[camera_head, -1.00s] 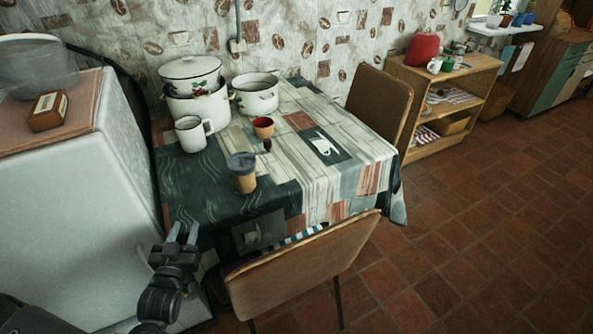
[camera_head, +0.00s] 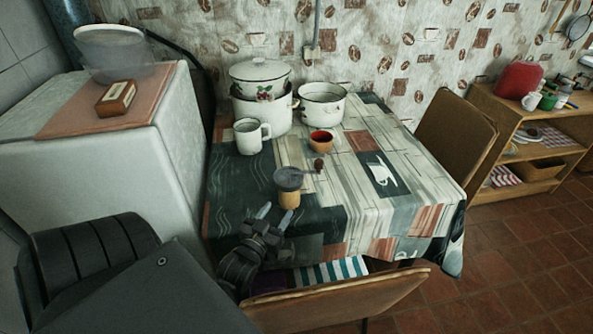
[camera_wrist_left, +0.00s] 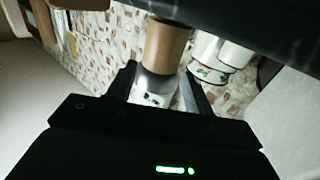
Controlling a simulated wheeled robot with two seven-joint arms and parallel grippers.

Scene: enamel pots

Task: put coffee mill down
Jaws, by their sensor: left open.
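The coffee mill (camera_head: 289,197) stands upright on the table (camera_head: 345,205), near its front left part. It has a tan body, a grey top and a crank ending in a dark knob (camera_head: 319,164). In the left wrist view the mill's tan body (camera_wrist_left: 166,45) shows ahead, between and beyond the two open fingers (camera_wrist_left: 158,88). I cannot tell whether a finger touches it. My right gripper is not in view.
A white mug (camera_head: 248,138), a red-brown cup (camera_head: 321,141), a lidded pot (camera_head: 262,105) and an open pot (camera_head: 322,108) stand behind the mill. A chair (camera_head: 335,300) is at the front. The table's right side is clear. A fridge-like cabinet (camera_head: 100,170) stands left.

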